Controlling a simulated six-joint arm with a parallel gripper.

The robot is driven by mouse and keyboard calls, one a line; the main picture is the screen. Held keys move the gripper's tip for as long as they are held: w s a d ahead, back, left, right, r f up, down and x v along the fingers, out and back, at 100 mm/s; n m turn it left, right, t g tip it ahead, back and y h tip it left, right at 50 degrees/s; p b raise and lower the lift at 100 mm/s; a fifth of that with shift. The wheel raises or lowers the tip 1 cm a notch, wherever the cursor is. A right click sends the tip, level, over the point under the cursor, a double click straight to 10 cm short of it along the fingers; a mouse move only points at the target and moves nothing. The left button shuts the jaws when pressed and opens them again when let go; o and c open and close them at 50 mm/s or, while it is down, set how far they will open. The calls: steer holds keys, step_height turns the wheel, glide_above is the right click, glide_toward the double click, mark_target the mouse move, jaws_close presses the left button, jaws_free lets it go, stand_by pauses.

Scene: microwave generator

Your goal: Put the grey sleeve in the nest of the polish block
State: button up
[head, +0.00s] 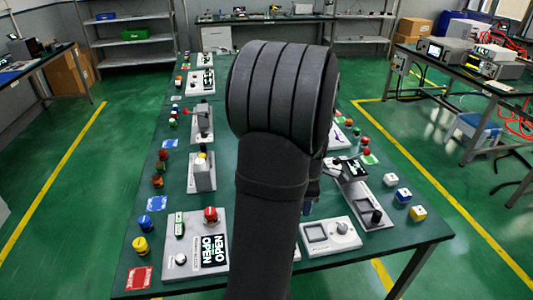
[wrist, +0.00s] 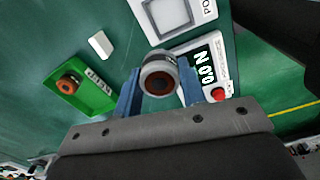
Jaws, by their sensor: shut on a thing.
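My gripper (wrist: 158,86) has two blue fingers, one on each side of a short grey cylinder, which looks like the grey sleeve (wrist: 160,66). It is shut on the sleeve, whose near end shows a pale rim around a dark reddish-brown middle. Beyond the sleeve, at the top of the wrist view, is a white block with cut-off lettering starting "PO", apparently the polish block (wrist: 208,18). Its framed grey recess, seemingly the nest, is partly cut off by the picture edge. The sleeve appears apart from the block. In the head view my arm hides the sleeve and most of the gripper.
A green tray (wrist: 98,100) with an orange-brown ring-shaped part (wrist: 68,84) lies left of the sleeve. A small white block (wrist: 100,43) lies on the green table. A panel with a display and red button (wrist: 218,94) is close on the right. Several devices line the table (head: 130,270).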

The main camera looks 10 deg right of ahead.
steer(key=w+a+f+m, duration=0.2)
steer(key=w+a+m, duration=0.2)
steer(key=a+m, duration=0.1)
steer(key=w+a+f+m, duration=0.3)
steer(key=w+a+m, duration=0.1)
steer(key=a+m, duration=0.1)
steer(key=w+a+f+m, duration=0.2)
steer(key=w+a+m, duration=0.2)
steer(key=a+m, duration=0.1)
steer(key=shift+w+a+f+m, duration=0.3)
steer(key=shift+a+f+m, duration=0.1)
steer(key=shift+a, duration=0.2)
